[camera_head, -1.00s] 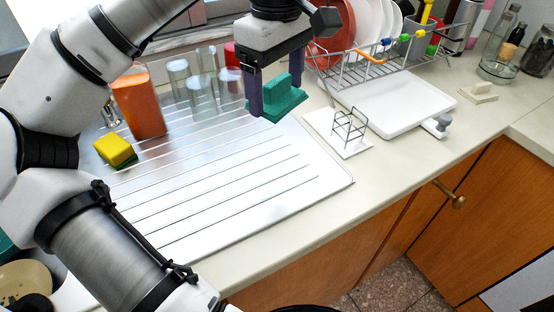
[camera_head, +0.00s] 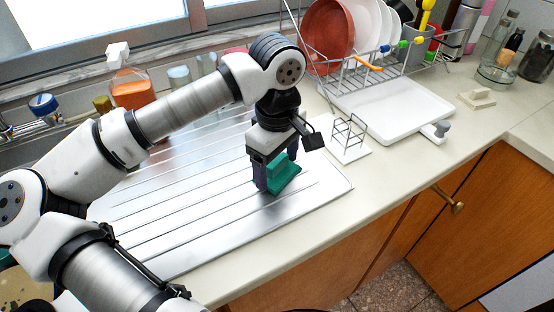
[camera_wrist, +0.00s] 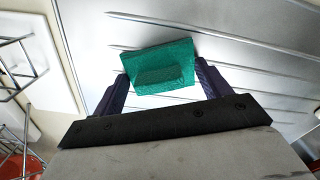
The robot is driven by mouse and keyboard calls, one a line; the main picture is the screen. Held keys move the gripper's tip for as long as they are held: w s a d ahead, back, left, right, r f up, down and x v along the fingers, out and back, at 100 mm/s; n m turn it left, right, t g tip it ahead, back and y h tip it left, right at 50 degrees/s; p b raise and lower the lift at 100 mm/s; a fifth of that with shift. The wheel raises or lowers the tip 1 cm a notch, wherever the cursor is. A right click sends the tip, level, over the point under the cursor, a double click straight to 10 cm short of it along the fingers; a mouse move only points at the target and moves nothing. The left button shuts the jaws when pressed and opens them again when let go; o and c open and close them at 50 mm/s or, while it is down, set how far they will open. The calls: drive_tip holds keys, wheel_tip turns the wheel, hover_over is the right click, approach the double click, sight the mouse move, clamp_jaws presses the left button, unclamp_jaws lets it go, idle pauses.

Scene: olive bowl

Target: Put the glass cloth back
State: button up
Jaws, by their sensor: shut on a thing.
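A green glass cloth (camera_head: 285,177), folded with a raised block in its middle, is held between the dark fingers of my gripper (camera_head: 267,188). It hangs at or just above the right part of the ribbed steel drainboard (camera_head: 190,210); I cannot tell if it touches. In the wrist view the green cloth (camera_wrist: 160,66) sits tilted between both fingertips of my gripper (camera_wrist: 162,82). A small wire holder (camera_head: 350,133) stands empty on a white base (camera_head: 349,153), beyond and to the right of my gripper.
A dish rack (camera_head: 350,72) with plates and a white tray (camera_head: 392,105) stand at the back right. An orange bottle (camera_head: 132,90) and glasses (camera_head: 179,77) stand behind my arm. A white block (camera_head: 476,99) and glass jars (camera_head: 498,60) are farther right. The front drainboard is clear.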

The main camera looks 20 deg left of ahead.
sight(277, 161)
drive_tip(key=shift+f, duration=0.1)
drive_tip(key=o, duration=1.1)
wheel_tip(277, 161, up, 12)
drive_tip(key=b, duration=0.1)
drive_tip(key=shift+r, duration=0.2)
